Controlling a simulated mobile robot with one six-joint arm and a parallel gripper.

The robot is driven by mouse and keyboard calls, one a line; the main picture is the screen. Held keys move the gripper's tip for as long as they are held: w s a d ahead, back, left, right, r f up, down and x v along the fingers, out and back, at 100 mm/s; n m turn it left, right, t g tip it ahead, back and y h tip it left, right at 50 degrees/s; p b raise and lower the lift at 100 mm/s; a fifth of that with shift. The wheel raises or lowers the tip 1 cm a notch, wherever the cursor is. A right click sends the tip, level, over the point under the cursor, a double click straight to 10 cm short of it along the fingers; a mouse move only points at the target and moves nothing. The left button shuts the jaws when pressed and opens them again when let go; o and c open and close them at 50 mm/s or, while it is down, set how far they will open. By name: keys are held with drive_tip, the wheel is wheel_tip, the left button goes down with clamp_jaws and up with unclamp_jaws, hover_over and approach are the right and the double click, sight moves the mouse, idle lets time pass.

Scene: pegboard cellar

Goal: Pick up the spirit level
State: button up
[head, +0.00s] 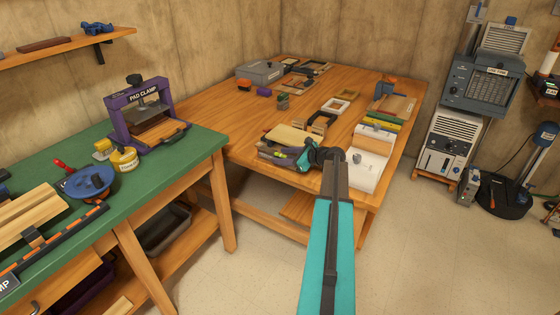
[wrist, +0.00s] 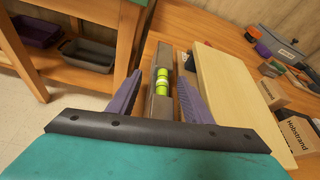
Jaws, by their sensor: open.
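The spirit level (wrist: 161,84) is a dark grey bar with a bright green vial, seen in the wrist view between the two purple fingers of my gripper (wrist: 159,78). The fingers stand open, one on each side of the bar, with a gap visible. I cannot tell how far above the table the fingertips are. In the head view my gripper (head: 284,153) is at the near edge of the wooden table, beside a pale board, and the level is mostly hidden there.
A pale wooden board (wrist: 235,92) lies close to the right finger in the wrist view. A wooden table (head: 225,130) holds boxes and frames farther back. A green-topped bench (head: 190,152) with a purple pad clamp (head: 120,118) stands left.

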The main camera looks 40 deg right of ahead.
sight(283, 156)
clamp_jaws()
drive_tip(key=shift+r, duration=0.1)
drive_tip(key=shift+r, duration=1.5)
drive_tip(key=shift+s+a+r, duration=0.2)
drive_tip(key=shift+s+a, duration=0.05)
drive_tip(key=s+a+r, duration=0.1)
drive_tip(key=s+a, duration=0.8)
drive_tip(key=s, duration=0.3)
drive_tip(key=shift+s+r+b, duration=0.15)
drive_tip(key=shift+r+b, duration=0.05)
drive_tip(key=shift+b, duration=0.25)
drive_tip(key=shift+a, duration=0.1)
